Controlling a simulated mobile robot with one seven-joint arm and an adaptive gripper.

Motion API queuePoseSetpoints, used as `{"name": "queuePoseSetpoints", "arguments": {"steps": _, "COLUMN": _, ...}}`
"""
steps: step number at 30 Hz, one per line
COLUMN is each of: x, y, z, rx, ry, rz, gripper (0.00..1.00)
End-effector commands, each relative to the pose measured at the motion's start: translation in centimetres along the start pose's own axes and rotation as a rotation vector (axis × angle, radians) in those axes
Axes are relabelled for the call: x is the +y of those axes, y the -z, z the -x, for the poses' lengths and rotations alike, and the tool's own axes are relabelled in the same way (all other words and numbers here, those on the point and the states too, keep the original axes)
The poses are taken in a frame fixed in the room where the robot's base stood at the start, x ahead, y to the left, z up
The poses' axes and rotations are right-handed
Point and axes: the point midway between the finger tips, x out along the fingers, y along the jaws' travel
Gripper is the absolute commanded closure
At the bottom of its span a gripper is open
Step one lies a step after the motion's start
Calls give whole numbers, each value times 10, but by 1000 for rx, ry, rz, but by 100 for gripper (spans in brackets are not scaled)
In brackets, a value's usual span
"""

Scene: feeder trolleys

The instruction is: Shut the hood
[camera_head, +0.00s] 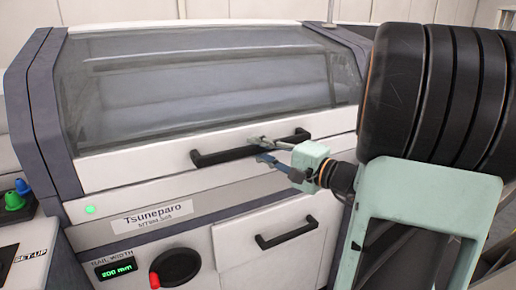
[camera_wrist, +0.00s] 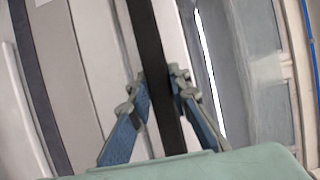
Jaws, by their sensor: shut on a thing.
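The hood (camera_head: 205,85) is a clear tinted window in a white frame on the front of a grey and white machine. It lies low, with its lower white edge close along the front panel; I cannot tell whether a thin gap is left. Its black bar handle (camera_head: 222,156) runs across the white lower frame. My gripper (camera_head: 263,149) comes from the right and is shut on the handle near its middle. In the wrist view, the handle (camera_wrist: 146,35) passes between the two blue-padded fingers (camera_wrist: 157,82).
Below the hood are a front panel with a green light (camera_head: 90,210), a name label (camera_head: 152,216), a drawer with a black handle (camera_head: 287,233) and a red and black knob (camera_head: 176,268). Green and blue buttons (camera_head: 18,195) stand at the left. My arm covers the right side.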

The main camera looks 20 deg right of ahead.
Motion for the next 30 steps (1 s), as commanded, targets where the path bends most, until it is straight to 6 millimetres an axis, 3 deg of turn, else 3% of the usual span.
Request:
{"name": "queuePoseSetpoints", "arguments": {"steps": 3, "x": -24, "y": -4, "z": 8, "rx": 0, "ry": -25, "rz": -6, "gripper": 100}}
{"name": "queuePoseSetpoints", "arguments": {"steps": 12, "x": -63, "y": -12, "z": 28, "rx": -1, "ry": -99, "rz": -38, "gripper": 100}}
{"name": "queuePoseSetpoints", "arguments": {"steps": 28, "x": -70, "y": -14, "z": 34, "rx": 1, "ry": -129, "rz": -53, "gripper": 100}}
{"name": "queuePoseSetpoints", "arguments": {"steps": 29, "x": -70, "y": -14, "z": 34, "rx": 1, "ry": -129, "rz": -53, "gripper": 80}}
{"name": "queuePoseSetpoints", "arguments": {"steps": 30, "x": -70, "y": -14, "z": 34, "rx": 1, "ry": -129, "rz": -53, "gripper": 76}}
